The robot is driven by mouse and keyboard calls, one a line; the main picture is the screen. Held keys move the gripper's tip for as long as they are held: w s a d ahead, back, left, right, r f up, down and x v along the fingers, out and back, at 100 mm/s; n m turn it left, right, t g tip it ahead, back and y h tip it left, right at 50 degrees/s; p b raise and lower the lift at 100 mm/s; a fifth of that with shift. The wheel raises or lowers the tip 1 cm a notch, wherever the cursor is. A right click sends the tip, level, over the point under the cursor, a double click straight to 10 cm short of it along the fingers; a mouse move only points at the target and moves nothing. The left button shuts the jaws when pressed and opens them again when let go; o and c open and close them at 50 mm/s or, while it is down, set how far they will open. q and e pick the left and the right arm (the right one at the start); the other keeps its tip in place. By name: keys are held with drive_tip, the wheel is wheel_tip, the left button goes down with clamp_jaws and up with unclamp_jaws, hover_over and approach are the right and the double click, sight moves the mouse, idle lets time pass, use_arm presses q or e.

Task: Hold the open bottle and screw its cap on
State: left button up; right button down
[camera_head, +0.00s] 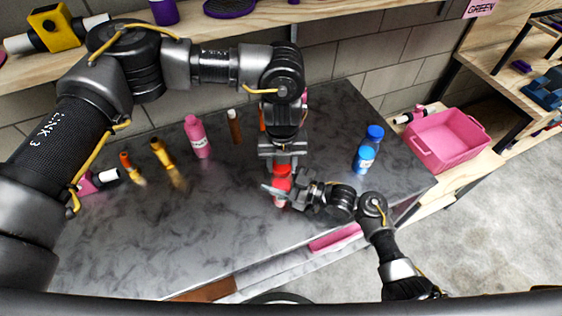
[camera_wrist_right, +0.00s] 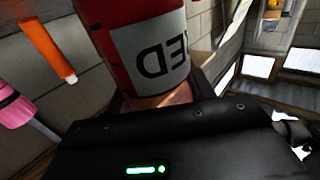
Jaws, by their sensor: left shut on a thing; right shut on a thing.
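The red bottle (camera_wrist_right: 115,32) fills the upper middle of the right wrist view, with a white label whose lettering appears upside down. In the head view its lower part (camera_head: 279,203) shows below my right gripper (camera_head: 277,189), which is shut around the bottle from the right. My left gripper (camera_head: 282,153) comes down from above and is shut on the red cap (camera_head: 283,169), directly over the bottle. Cap and bottle line up closely. The join between them is hidden, so I cannot tell whether they touch or how far the thread is engaged.
A pink bottle (camera_head: 198,137) and several slim brown, yellow and orange items stand left and behind. A pink crate (camera_head: 450,139) sits at the far right. The front left worktop is clear.

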use_arm(q)
drive_tip(key=m, duration=0.5)
drive_tip(key=shift+s, duration=0.1)
drive_tip(key=m, duration=0.3)
drive_tip(key=o, duration=1.1)
drive_tip(key=shift+r, duration=2.25)
drive_tip(key=shift+c, duration=0.4)
